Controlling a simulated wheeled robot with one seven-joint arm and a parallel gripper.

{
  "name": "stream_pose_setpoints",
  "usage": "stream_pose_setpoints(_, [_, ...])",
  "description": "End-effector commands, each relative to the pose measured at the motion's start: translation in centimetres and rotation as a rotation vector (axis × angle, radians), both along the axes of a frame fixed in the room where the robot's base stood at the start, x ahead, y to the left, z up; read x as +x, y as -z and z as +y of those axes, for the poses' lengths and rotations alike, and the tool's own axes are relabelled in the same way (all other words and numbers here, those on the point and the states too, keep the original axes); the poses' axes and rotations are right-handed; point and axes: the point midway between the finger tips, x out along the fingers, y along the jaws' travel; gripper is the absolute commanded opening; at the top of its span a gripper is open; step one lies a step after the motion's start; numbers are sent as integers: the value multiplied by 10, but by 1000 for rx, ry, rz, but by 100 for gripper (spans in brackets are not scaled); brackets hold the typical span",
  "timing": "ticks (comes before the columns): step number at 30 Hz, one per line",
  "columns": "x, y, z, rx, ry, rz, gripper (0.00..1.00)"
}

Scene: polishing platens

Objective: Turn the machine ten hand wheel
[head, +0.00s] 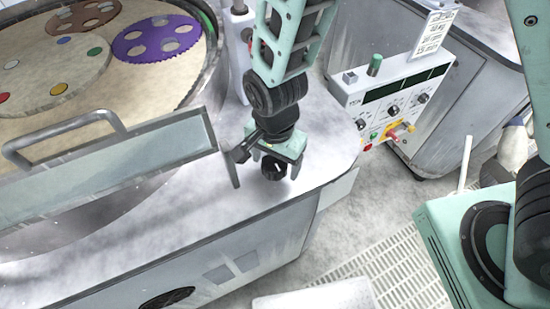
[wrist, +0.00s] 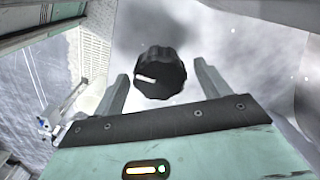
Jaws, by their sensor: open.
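The hand wheel (head: 273,168) is a black, lobed knob on the worn grey top of the machine, near its front edge. In the wrist view the hand wheel (wrist: 160,74) shows a white pointer mark facing left. My gripper (head: 268,160) is over the knob in the head view. In the wrist view my gripper (wrist: 160,82) is open, with one grey finger on each side of the knob. Gaps show between the fingers and the knob. Whether the fingers reach down to the knob's full depth I cannot tell.
A round platen (head: 55,75) with coloured discs lies at left, behind a hinged clear guard (head: 110,165) with a grey handle (head: 65,135) close to my gripper. A control box (head: 395,95) with knobs and coloured buttons stands at right. A floor grating (head: 385,275) lies below.

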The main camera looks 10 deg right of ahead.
Motion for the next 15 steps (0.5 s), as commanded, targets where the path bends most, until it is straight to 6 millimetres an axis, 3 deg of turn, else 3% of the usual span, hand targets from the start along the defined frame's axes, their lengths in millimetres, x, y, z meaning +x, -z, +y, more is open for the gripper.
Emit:
stream_pose_setpoints(5, [0,0,0,0,0,0,75])
stream_pose_setpoints(10, [0,0,0,0,0,0,31])
stream_pose_setpoints(15, [0,0,0,0,-2,0,31])
